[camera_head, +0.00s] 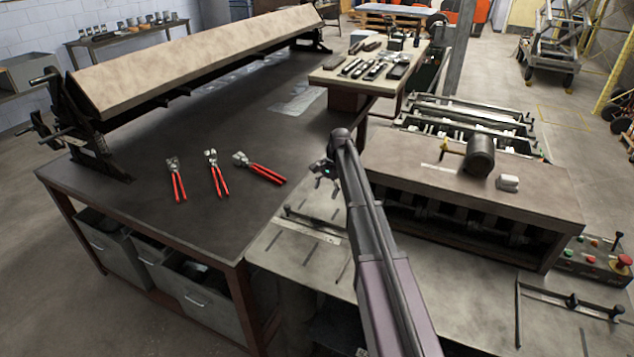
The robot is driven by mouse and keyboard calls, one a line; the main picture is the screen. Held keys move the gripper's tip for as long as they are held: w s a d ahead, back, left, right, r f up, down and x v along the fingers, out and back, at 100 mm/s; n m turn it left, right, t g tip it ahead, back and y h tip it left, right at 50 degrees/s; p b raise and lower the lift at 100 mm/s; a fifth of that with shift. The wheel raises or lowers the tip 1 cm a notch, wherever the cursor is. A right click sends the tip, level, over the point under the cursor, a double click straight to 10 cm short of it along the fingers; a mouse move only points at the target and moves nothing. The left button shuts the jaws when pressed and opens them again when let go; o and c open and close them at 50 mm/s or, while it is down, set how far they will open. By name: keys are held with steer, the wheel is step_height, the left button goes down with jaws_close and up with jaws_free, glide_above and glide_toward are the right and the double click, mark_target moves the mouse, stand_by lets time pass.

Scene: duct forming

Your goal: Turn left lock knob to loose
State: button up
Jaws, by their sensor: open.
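My arm reaches up from the bottom of the picture, and my gripper (325,180) is small and partly hidden beside the arm's far end. It is open, with nothing seen between its fingers. It is above the left part of the grey metal machine table (400,275). A dark bar (312,222) lies on that table just below the gripper, with a small dark upright knob (288,210) at its left end. A second bar (540,293) at the right carries dark knobs, one of them here (572,300). I cannot tell whether any knob is tight or loose.
The forming machine (480,190) stands right of my arm with a dark motor (481,155) on top. A control box (598,262) is at the far right. Red-handled tools (262,168) lie on the dark workbench (150,220). A tool-covered side table (330,77) stands behind.

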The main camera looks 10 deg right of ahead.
steer(key=s+a+r+n+t+h+p, duration=0.2)
steer(key=s+a+r+n+h+p, duration=0.1)
steer(key=n, duration=0.8)
steer(key=shift+a+r+t+h+p, duration=0.15)
steer(key=shift+r+t+h+p, duration=0.15)
steer(key=shift+r+p, duration=0.6)
steer(key=shift+f, duration=0.2)
steer(key=s+f+b, duration=0.2)
steer(key=s, duration=1.2)
steer(key=s+f+b, duration=0.2)
steer(key=s+f, duration=0.1)
steer(key=s, duration=1.1)
steer(key=shift+s+b, duration=0.35)
